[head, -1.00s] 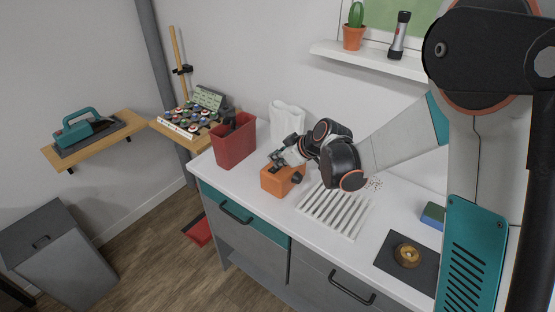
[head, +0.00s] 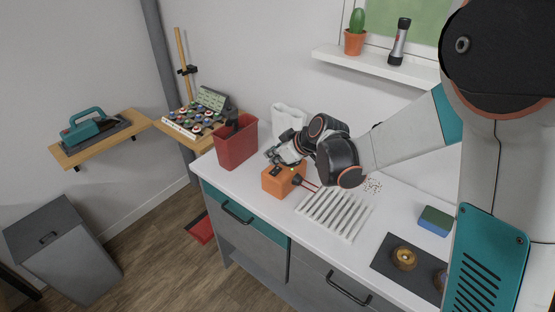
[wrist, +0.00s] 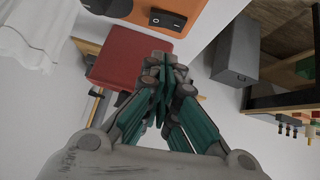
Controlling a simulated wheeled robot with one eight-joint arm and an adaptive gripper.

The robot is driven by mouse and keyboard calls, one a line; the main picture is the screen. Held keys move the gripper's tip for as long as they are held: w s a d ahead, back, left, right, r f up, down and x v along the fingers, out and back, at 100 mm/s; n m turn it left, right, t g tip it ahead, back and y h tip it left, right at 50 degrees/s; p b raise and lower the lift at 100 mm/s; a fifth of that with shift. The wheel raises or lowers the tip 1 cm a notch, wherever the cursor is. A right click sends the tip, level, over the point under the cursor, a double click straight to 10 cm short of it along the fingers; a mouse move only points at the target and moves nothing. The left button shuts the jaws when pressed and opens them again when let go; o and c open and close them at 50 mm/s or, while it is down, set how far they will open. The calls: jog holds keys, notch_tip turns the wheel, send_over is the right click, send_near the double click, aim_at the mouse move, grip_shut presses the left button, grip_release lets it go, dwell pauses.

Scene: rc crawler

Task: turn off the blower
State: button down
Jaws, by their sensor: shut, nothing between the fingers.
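The blower (head: 270,184) is an orange box on the white counter, with a black nozzle (head: 298,180) on its right side. A black rocker switch (wrist: 167,20) sits on its orange top (wrist: 150,7) at the upper edge of the wrist view. The switch also shows in the head view (head: 275,171). My gripper (head: 271,155) is above and just behind the blower, apart from the switch. In the wrist view its fingers (wrist: 163,72) are together and empty. Thin red lines show to the right of the nozzle.
A red bin (head: 236,145) stands left of the blower. A white slatted rack (head: 334,213) lies to its right, with small red specks (head: 372,186) behind it. A white cloth-like item (head: 289,116) is at the back. A dark mat (head: 392,262) lies at front right.

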jog(key=p+v, duration=0.2)
jog(key=v, duration=0.8)
jog(key=shift+r, duration=0.25)
jog(key=shift+d, duration=0.1)
jog(key=shift+w+d+r+b, duration=0.3)
jog(key=shift+d+b, duration=0.2)
jog(key=shift+b, duration=0.6)
jog(key=b, duration=0.3)
send_over(279, 171)
jog(key=f, duration=0.7)
jog(key=shift+s, duration=0.3)
jog(key=f+b, duration=0.1)
jog(key=f, duration=0.2)
jog(key=shift+w+b, duration=0.35)
jog(key=shift+f, duration=0.55)
